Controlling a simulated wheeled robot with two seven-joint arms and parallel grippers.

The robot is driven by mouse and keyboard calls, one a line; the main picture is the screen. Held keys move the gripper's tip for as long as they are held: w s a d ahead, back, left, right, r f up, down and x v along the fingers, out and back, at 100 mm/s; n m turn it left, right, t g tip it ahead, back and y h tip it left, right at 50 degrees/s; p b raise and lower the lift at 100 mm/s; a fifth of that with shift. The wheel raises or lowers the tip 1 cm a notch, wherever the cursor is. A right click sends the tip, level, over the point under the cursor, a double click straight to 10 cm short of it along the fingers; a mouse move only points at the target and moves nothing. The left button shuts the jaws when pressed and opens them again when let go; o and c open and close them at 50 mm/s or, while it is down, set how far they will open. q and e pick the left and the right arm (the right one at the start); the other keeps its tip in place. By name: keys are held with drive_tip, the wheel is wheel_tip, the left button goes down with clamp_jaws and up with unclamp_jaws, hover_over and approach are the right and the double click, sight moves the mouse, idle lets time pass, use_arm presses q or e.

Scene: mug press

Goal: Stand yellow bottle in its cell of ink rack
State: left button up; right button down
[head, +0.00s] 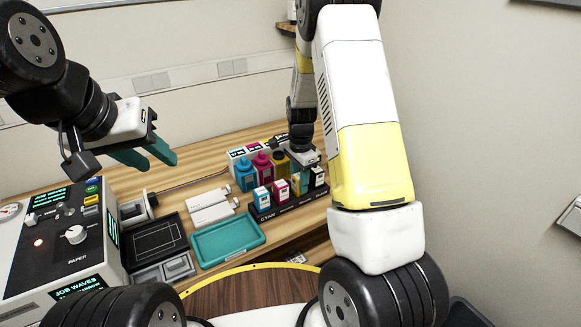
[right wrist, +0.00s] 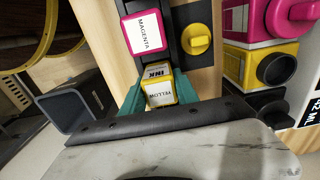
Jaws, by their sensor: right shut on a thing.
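The yellow bottle (right wrist: 160,92), a small box-shaped one with a white YELLOW label, is between the teal fingers of my right gripper (right wrist: 164,98), which is shut on it. In the head view the yellow bottle (head: 298,186) is in line with the other small bottles at the ink rack (head: 265,213), a black strip with a CYAN label. Its base is hidden, so I cannot tell whether it is seated in its cell. The magenta bottle (right wrist: 145,33) stands beside it in the rack. My left gripper (head: 158,157) is open and empty, above the table at the left.
A cyan bottle (head: 262,199) and a black one (head: 318,178) stand at the rack's ends. Larger cyan (head: 245,176), magenta and yellow bottles stand close behind. A teal tray (head: 228,241) lies left of the rack. A control console (head: 60,240) fills the left.

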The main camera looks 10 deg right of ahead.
drive_tip(key=shift+f, duration=0.1)
drive_tip(key=c, duration=0.9)
unclamp_jaws()
